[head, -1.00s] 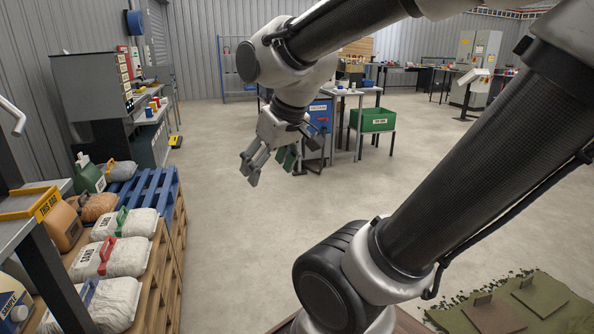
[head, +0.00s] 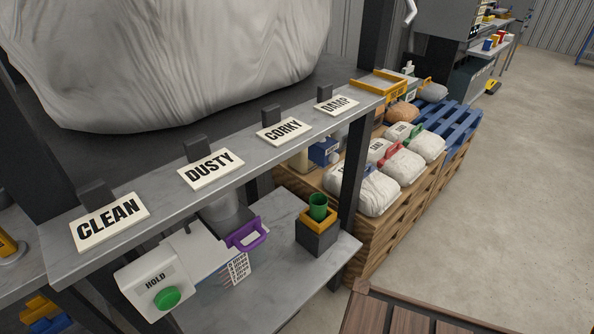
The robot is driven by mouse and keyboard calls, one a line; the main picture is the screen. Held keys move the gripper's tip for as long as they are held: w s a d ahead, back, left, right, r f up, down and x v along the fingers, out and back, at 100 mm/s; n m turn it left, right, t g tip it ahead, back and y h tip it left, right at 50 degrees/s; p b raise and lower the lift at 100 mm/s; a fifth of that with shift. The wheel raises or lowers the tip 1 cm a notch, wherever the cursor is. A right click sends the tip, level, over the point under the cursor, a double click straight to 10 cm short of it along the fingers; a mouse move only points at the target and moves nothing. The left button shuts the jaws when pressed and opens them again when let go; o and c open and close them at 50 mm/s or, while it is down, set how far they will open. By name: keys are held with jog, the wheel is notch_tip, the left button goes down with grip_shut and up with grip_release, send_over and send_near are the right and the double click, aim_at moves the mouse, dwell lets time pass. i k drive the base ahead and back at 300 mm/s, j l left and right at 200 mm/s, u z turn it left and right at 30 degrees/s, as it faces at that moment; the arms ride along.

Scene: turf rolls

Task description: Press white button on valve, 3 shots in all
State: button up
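No white button can be made out in the head view. A white box labelled HOLD (head: 155,283) stands on the lower shelf at the lower left, with a round green button (head: 167,298) on its front. A grey cylinder (head: 225,214) with a purple handle (head: 247,235) is behind and right of it, partly hidden by the upper shelf. I cannot tell whether these belong to the valve. My gripper is out of view.
The upper shelf (head: 215,170) carries signs CLEAN, DUSTY, CORKY and DAMP, below a large white bag (head: 170,60). A green cup (head: 318,206) sits in a yellow-rimmed dark block on the lower shelf. Sacks on pallets stand behind; open floor (head: 500,200) lies right.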

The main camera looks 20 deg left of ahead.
aim_at(333, 157)
jog(key=i+l, duration=0.3)
jog(key=i, duration=0.2)
jog(key=i+l, duration=0.3)
jog(key=i, duration=0.15)
jog(key=i+l+u, duration=0.35)
jog(key=i+l, duration=0.9)
jog(key=i+u, duration=0.1)
jog(key=u, duration=2.8)
